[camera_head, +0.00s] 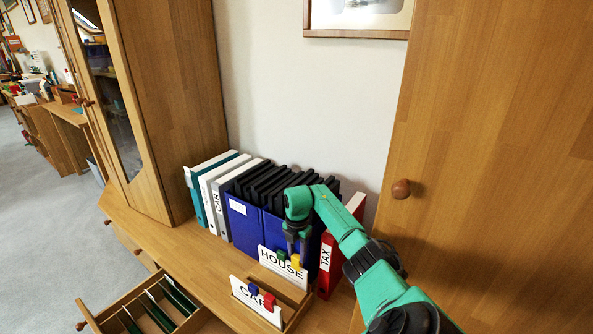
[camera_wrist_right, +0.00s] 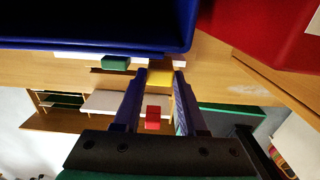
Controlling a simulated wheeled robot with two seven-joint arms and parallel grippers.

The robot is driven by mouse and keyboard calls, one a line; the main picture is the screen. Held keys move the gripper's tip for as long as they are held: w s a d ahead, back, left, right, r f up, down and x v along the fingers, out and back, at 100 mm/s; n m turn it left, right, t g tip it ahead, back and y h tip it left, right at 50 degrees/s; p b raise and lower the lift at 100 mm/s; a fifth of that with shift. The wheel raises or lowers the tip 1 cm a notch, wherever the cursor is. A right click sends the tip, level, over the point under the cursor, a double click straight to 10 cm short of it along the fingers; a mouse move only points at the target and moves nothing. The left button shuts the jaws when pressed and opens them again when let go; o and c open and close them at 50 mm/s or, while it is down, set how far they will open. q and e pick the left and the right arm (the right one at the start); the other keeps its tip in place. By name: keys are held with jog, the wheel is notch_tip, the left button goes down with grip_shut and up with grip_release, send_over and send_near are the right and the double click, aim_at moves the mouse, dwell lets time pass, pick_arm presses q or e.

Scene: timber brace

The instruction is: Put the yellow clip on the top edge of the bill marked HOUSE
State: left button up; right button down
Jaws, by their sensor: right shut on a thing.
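The bill marked HOUSE (camera_head: 277,268) is a white card standing upright in a wooden holder. My right gripper (camera_head: 298,250) points down over the right part of its top edge. It is shut on the yellow clip (camera_head: 296,262), which also shows between the fingertips in the right wrist view (camera_wrist_right: 160,78). The yellow clip is at the top edge of the HOUSE bill; I cannot tell whether it grips the card. A green clip (camera_head: 281,256) sits just left of it on the same edge. My left gripper is not in view.
In front stands the bill marked CAR (camera_head: 252,303) with a blue clip (camera_head: 253,289) and a red clip (camera_head: 269,301). Blue boxes (camera_head: 242,220) stand close behind, a red TAX binder (camera_head: 328,262) to the right. An open drawer (camera_head: 150,310) is at lower left.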

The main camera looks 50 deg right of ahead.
jog(key=shift+f+b, duration=0.8)
jog(key=shift+f, duration=0.25)
grip_release()
dwell(0.4)
notch_tip(320, 180, up, 2)
jog(key=shift+w+d+r+p, duration=0.1)
jog(key=shift+r+p, duration=0.05)
jog(key=shift+p, duration=1)
notch_tip(320, 180, up, 6)
jog(key=p, duration=0.5)
jog(key=shift+w, duration=0.1)
